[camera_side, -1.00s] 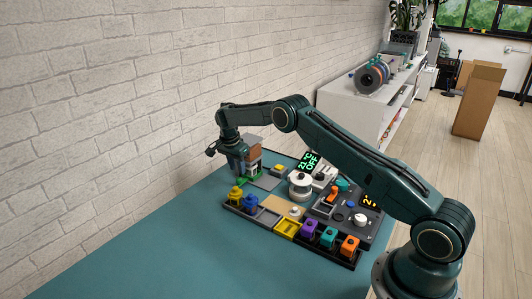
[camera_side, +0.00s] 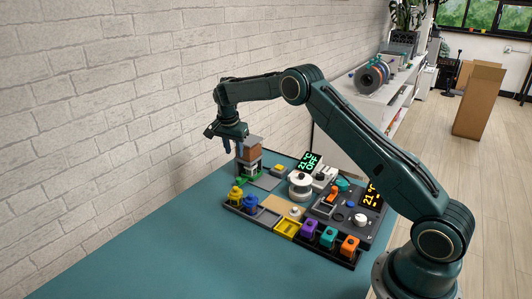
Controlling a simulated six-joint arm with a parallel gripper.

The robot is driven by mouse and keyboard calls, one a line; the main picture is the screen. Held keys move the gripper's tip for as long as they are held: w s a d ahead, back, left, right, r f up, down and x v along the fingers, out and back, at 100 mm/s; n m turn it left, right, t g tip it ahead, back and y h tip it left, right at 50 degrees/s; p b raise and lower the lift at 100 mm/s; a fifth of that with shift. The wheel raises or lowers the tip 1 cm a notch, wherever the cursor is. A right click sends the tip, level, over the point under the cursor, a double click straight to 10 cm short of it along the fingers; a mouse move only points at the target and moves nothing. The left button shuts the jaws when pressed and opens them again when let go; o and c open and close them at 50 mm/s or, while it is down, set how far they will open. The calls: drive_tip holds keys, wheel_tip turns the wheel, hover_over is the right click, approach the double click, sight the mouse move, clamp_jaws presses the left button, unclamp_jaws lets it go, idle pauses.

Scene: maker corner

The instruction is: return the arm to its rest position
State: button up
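My gripper (camera_side: 233,146) hangs pointing down, above and to the left of the small brick-and-grey tower (camera_side: 249,158) at the back left of the work board. Its fingers appear apart with nothing visible between them, though they are small in the picture. My arm reaches across the board from the base at the lower right, with its elbow raised above the board.
The dark board holds a tray (camera_side: 348,263) with yellow, blue, purple, teal and orange pieces, a white round device (camera_side: 300,184), and two lit displays, one green (camera_side: 310,161) and one orange (camera_side: 371,196). A brick wall (camera_side: 120,90) stands behind. The teal table (camera_side: 150,245) is clear at front left.

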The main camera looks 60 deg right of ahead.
drive_tip(key=s+a+r+n+t, duration=0.1)
drive_tip(key=s+a+r+n, duration=0.35)
drive_tip(key=s+r, duration=0.55)
drive_tip(key=s+a+r+n+t, duration=0.1)
drive_tip(key=s+a+r+n, duration=0.35)
drive_tip(key=r, duration=0.75)
drive_tip(key=s+a+f+n+t+y, duration=0.1)
drive_tip(key=s+a+n, duration=0.2)
drive_tip(key=s, duration=1.1)
drive_tip(key=s+a+f+n+t+y, duration=0.1)
drive_tip(key=s+a+n, duration=0.3)
drive_tip(key=s, duration=1.1)
drive_tip(key=shift+a+t, duration=0.4)
drive_tip(key=shift+a, duration=0.15)
